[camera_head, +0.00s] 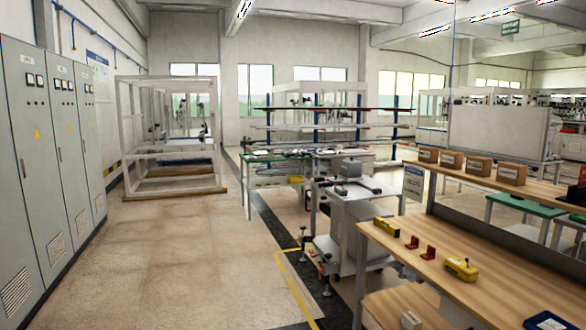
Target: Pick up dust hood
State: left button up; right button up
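I cannot pick out a dust hood with certainty in the head view. A grey boxy part (348,168) sits on top of a white wheeled cart (352,222) near the middle, with dark flat parts beside it. It is too small to tell what it is. Neither of my grippers shows in this view.
A wooden workbench (500,262) at the right holds a yellow tool (461,268), red parts (427,252) and a yellow level (386,227). Cardboard boxes (479,163) stand on its shelf. Grey cabinets (35,170) line the left. The floor (180,260) between is clear.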

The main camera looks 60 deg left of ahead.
aim_at(353, 167)
jog(key=u, duration=1.45)
jog(key=i+j+u, duration=0.3)
jog(key=i, duration=0.4)
jog(key=i+j+u, duration=0.3)
jog(key=i, duration=0.4)
jog(key=i+j+u, duration=0.15)
jog(key=i+u, duration=0.15)
jog(key=i, duration=0.45)
jog(key=i+z, duration=0.1)
jog(key=i, duration=1)
jog(key=i+j, duration=0.1)
jog(key=i, duration=1)
jog(key=i+l+z, duration=0.15)
jog(key=i+z, duration=0.2)
jog(key=i, duration=0.2)
jog(key=i+z, duration=0.3)
jog(key=i, duration=0.25)
jog(key=i+j+z, duration=0.1)
jog(key=i+z, duration=0.25)
jog(key=i, duration=0.2)
jog(key=i+j+z, duration=0.35)
jog(key=i, duration=0.2)
